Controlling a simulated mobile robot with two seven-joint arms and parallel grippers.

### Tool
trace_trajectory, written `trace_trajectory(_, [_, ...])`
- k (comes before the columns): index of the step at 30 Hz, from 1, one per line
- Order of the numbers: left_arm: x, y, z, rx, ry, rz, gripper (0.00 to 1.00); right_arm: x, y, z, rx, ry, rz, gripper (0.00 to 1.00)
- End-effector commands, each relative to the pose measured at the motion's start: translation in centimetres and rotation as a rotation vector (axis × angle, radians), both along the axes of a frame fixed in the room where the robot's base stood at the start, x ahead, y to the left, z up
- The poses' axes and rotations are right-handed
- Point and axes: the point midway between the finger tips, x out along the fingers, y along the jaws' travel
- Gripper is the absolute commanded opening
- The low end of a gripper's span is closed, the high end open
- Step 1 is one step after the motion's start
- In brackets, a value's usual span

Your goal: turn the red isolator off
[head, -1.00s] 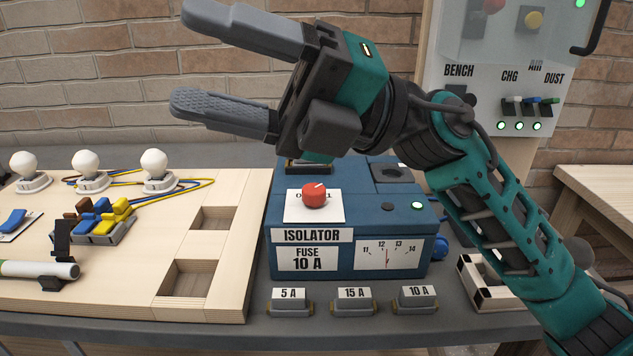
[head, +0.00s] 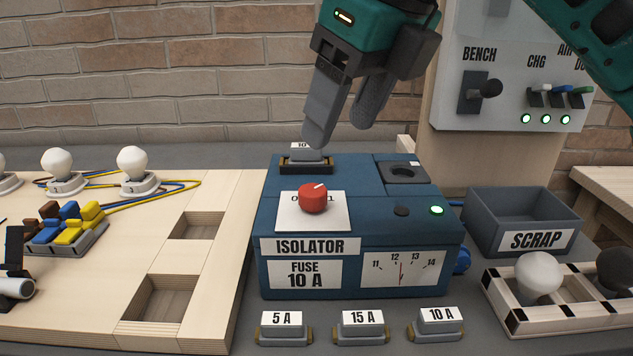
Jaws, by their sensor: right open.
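The red isolator knob (head: 313,198) sits on a white plate on top of the blue isolator box (head: 360,225). Its white pointer mark points to the upper right, toward the 1; the knob hides part of the plate's lettering. My right gripper (head: 345,128) is open and points down above the back of the box, behind the knob and apart from it. One finger is close over the fuse (head: 305,158) in its holder at the back; whether they touch I cannot tell. A green lamp (head: 437,210) is lit on the box. My left gripper is not in view.
Fuses labelled 5 A (head: 284,328), 15 A (head: 362,327) and 10 A (head: 436,324) lie in front of the box. A grey scrap bin (head: 521,219) and a bulb tray (head: 495,297) stand right. The wooden board (head: 215,268) is left. A switch panel (head: 520,90) rises behind.

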Motion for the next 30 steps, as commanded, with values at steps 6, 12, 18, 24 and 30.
trace_trajectory(6, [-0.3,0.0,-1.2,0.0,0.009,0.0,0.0,1.2,1.3,-4.7,0.0,0.004,0.002,0.63])
trace_trajectory(12, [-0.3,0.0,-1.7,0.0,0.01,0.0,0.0,2.1,2.3,-7.7,0.001,0.004,0.004,0.63])
trace_trajectory(18, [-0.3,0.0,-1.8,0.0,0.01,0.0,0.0,2.6,2.7,-9.1,0.002,0.002,0.003,0.63])
trace_trajectory(24, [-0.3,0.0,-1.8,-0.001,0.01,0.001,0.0,2.7,2.8,-9.2,0.002,0.001,0.003,0.63])
trace_trajectory(30, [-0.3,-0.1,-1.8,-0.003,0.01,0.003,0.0,2.7,2.8,-9.2,0.003,0.001,0.003,0.54])
